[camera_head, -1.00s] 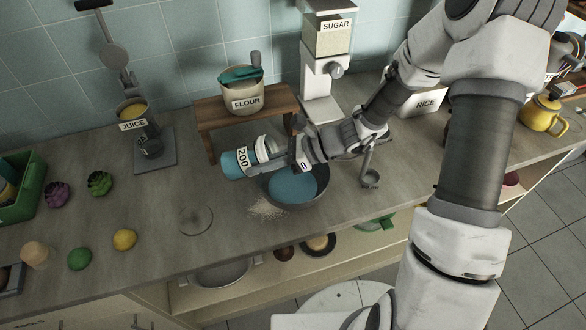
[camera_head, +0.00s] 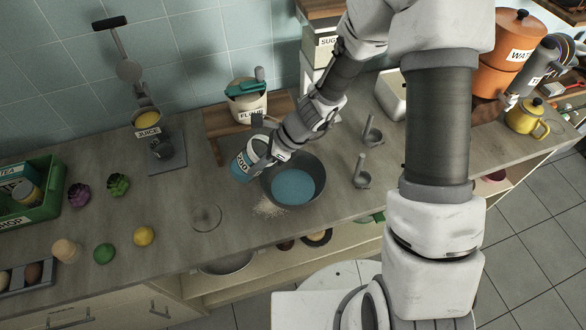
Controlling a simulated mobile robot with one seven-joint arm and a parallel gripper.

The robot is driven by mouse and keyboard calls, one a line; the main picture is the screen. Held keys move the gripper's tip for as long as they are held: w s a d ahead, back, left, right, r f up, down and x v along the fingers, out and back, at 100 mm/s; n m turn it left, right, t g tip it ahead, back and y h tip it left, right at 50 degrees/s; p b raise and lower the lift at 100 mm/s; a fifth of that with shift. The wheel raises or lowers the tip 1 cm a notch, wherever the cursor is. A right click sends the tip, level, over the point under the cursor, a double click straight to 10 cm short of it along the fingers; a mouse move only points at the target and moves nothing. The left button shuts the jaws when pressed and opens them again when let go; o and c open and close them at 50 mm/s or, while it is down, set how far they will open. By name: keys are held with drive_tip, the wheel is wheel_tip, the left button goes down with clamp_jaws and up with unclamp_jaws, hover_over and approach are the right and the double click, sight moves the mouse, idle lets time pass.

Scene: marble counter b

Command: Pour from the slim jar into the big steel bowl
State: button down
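The slim jar (camera_head: 243,164), with a white "200" label and a blue part, is tilted at the left rim of the big steel bowl. My gripper (camera_head: 262,156) is shut on it from the right and hides part of it; its mouth is not clear to see. The big steel bowl (camera_head: 316,170) is dark grey and stands on the counter with blue contents inside. I cannot tell whether the jar touches the bowl, and no stream shows.
Pale grains (camera_head: 268,208) lie on the counter beside the bowl. A wooden stand (camera_head: 214,122) with the flour pot (camera_head: 247,105) is behind. Small metal cups (camera_head: 362,180) stand to the right. A clear round dish (camera_head: 206,217) and fruit (camera_head: 144,236) lie left.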

sight(233, 166)
drive_tip(key=shift+a+r+h+p, duration=0.25)
drive_tip(key=shift+a+h+p, duration=0.05)
drive_tip(key=shift+a+h, duration=0.15)
drive_tip(key=shift+a+f, duration=0.15)
drive_tip(key=shift+a+h, duration=0.6)
drive_tip(key=shift+h, duration=0.35)
drive_tip(key=shift+a, duration=0.2)
drive_tip(key=shift+a+r+h, duration=0.7)
drive_tip(key=shift+a+h, duration=0.05)
drive_tip(key=shift+h, duration=0.55)
drive_tip(key=shift+a+f+h, duration=0.3)
drive_tip(key=shift+a+h, duration=0.2)
drive_tip(key=shift+h, duration=0.4)
drive_tip(key=shift+s, duration=0.15)
